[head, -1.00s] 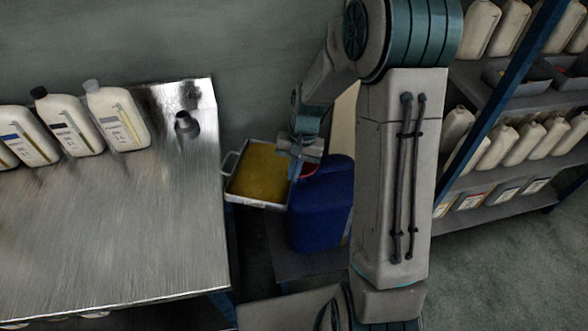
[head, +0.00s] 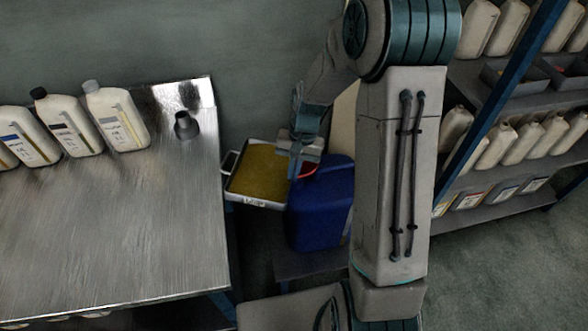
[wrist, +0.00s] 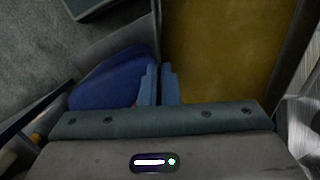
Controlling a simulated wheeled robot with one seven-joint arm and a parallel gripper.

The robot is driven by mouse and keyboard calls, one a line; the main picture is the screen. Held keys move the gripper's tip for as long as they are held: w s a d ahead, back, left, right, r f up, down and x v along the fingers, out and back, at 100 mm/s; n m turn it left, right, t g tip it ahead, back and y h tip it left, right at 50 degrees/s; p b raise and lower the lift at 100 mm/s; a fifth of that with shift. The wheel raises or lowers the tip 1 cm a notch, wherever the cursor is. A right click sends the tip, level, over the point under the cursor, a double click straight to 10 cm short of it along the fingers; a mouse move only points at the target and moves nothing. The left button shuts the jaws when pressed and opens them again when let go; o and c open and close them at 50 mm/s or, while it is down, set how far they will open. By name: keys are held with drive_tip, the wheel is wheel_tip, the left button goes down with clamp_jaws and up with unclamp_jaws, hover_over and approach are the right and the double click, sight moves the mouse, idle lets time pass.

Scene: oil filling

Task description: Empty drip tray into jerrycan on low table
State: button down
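The drip tray (head: 262,202) is a shallow grey metal pan full of yellow-brown oil, with a handle on its left side. It also shows in the wrist view (wrist: 156,30). My gripper (head: 296,166) is at the tray's right side; in the wrist view its blue fingers (wrist: 159,88) are close together on the tray's side wall. The tray looks nearly level, held up in the gap beside the workbench. The blue jerrycan (head: 322,215) stands on the low table (head: 300,264), just right of the tray and partly below my gripper. A red part shows at its top; its opening is hidden.
The metal workbench (head: 130,230) is close on the left, with several cream oil bottles (head: 118,118) and a dark funnel-like piece (head: 186,125). A shelf rack (head: 490,210) with bottles and bins stands at the right. A wall is behind.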

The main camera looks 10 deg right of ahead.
drive_tip(key=shift+r+p, duration=0.2)
drive_tip(key=shift+p, duration=0.1)
drive_tip(key=shift+w+d+r+g+y+p, duration=0.2)
drive_tip(key=shift+r+g+y+p, duration=0.1)
drive_tip(key=shift+r+y+p, duration=0.25)
drive_tip(key=shift+d+r+g+y+p, duration=0.15)
drive_tip(key=shift+g+y+p, duration=0.15)
drive_tip(key=shift+p, duration=0.25)
idle(0.9)
drive_tip(key=shift+w, duration=0.1)
drive_tip(key=shift+w+d+r+g+y+p, duration=0.2)
drive_tip(key=shift+d+r+g+y+p, duration=0.35)
drive_tip(key=shift+p, duration=0.45)
drive_tip(key=shift+w+a+r+y, duration=0.1)
drive_tip(key=shift+y, duration=0.2)
idle(0.6)
drive_tip(key=shift+w+d+r+g+y+p, duration=0.4)
drive_tip(key=shift+d+r+g+y+p, duration=0.25)
drive_tip(key=shift+p, duration=0.45)
drive_tip(key=shift+y, duration=0.25)
idle(0.4)
